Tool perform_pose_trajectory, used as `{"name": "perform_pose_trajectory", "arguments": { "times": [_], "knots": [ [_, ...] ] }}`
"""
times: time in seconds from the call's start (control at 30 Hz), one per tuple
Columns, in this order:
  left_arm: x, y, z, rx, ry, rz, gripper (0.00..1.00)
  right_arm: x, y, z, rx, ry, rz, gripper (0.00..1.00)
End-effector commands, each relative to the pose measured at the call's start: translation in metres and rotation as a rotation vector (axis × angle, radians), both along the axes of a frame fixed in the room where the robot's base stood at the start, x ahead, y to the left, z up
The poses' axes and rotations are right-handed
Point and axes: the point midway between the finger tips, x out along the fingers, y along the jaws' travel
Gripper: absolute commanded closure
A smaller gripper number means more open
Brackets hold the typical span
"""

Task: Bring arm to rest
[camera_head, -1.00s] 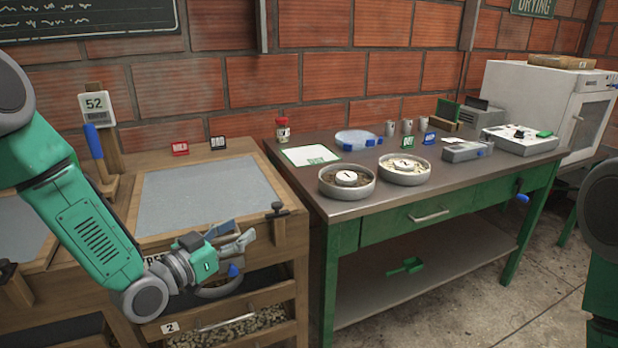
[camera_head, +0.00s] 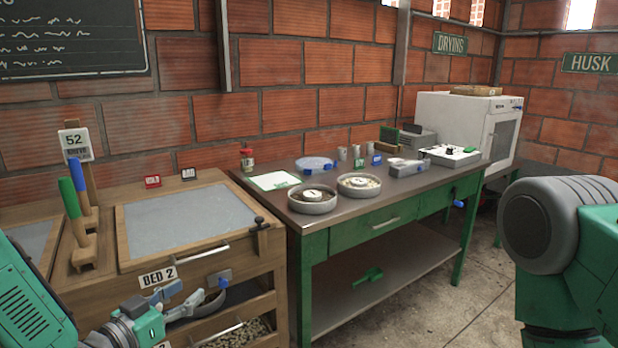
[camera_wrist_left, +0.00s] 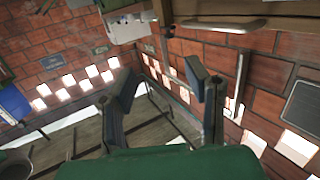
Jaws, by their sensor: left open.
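My left arm comes in at the lower left of the head view, bent, with its green link at the edge. My left gripper (camera_head: 189,294) is open and empty, in front of the wooden bed cabinet (camera_head: 270,244) below the BED 2 label (camera_head: 157,277). In the left wrist view the two dark fingers (camera_wrist_left: 162,80) stand apart with nothing between them. My right arm fills the right edge of the head view; its gripper is out of the picture.
The green table (camera_head: 412,210) with two round pans (camera_head: 312,203) stands right of the cabinet. A blue-handled tool (camera_head: 82,180) and a green-handled tool (camera_head: 68,200) stand on the cabinet's left. A white machine (camera_head: 468,122) is at the back. The floor (camera_head: 440,290) in front is clear.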

Motion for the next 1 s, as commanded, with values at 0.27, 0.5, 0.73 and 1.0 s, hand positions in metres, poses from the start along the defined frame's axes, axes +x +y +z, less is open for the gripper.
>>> {"name": "perform_pose_trajectory", "arguments": {
  "times": [0.27, 0.5, 0.73, 1.0],
  "knots": [
    [-0.035, -0.004, -0.063, 0.035, 0.227, 0.02, 0.57, 0.0, 0.0, -0.001, 0.0, -0.001, 0.0, 0.6],
    [-0.099, -0.008, -0.137, 0.105, 0.539, 0.062, 0.57, 0.0, 0.0, -0.001, 0.0, 0.0, 0.001, 0.6],
    [-0.232, 0.007, -0.217, 0.247, 1.016, 0.169, 0.57, 0.0, 0.0, 0.0, 0.0, 0.0, 0.001, 0.6],
    [-0.339, 0.036, -0.239, 0.369, 1.345, 0.298, 0.57, 0.0, 0.0, 0.0, 0.0, 0.0, 0.0, 0.6]
  ]
}}
